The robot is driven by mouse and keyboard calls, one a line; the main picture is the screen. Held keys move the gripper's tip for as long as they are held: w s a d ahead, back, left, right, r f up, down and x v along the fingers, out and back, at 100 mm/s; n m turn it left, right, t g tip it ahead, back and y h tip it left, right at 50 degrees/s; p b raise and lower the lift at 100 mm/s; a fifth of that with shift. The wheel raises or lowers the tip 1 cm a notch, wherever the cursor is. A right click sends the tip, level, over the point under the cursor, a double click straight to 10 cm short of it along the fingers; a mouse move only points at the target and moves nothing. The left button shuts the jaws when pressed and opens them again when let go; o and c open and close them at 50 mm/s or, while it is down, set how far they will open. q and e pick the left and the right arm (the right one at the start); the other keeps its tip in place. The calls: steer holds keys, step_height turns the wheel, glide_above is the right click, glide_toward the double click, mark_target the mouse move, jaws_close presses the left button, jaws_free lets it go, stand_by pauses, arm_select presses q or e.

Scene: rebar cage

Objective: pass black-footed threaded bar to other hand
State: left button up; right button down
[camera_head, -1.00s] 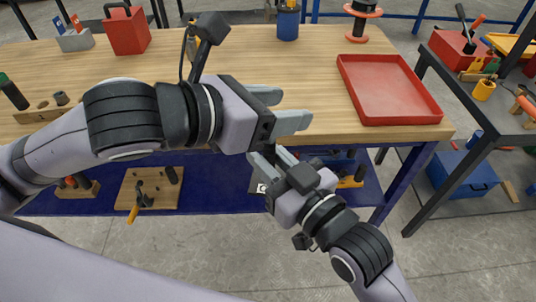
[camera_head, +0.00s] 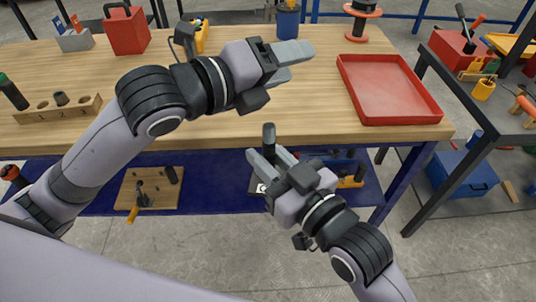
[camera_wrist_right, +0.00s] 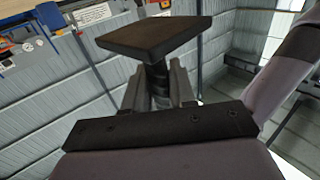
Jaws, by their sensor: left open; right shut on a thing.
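The black-footed threaded bar stands between the fingers of my right gripper (camera_head: 272,160); its dark upper part (camera_head: 269,136) sticks up above the fingertips in the head view. In the right wrist view its flat square black foot (camera_wrist_right: 155,38) sits beyond the fingers, with a short dark length of bar (camera_wrist_right: 160,78) below it. My right gripper is shut on the bar, in front of the workbench's near edge. My left gripper (camera_head: 300,60) is open and empty over the workbench, above and apart from the bar in the picture. The rest of the bar is hidden by the right gripper.
The wooden workbench (camera_head: 330,95) has a red tray (camera_head: 390,88) at its right and a numbered wooden block with holes (camera_head: 58,108) at its left. A red box (camera_head: 127,32) and a blue cup (camera_head: 288,22) stand at the back. A lower blue shelf (camera_head: 220,185) holds tools.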

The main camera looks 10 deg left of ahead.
steer(key=shift+r, duration=0.1)
arm_select(q)
steer(key=w+a+f+n+t+y, duration=0.1)
steer(key=a+f+n+y, duration=0.15)
steer(key=f+n, duration=0.6)
steer(key=a+f+n+y, duration=0.1)
steer(key=a+f+n, duration=0.3)
steer(key=f+n, duration=0.45)
steer(key=s+a+f+n+g+y, duration=0.1)
steer(key=s+a+f+n+y, duration=0.1)
steer(key=s+f+n, duration=0.4)
steer(key=s+a+f+n+g+y, duration=0.2)
steer(key=s+a+f+n, duration=0.2)
steer(key=s+f+n, duration=0.3)
steer(key=s+f, duration=0.4)
steer(key=f, duration=0.6)
steer(key=shift+s+a+f+g, duration=0.15)
steer(key=shift+s+a+g, duration=0.15)
steer(key=shift+s, duration=0.05)
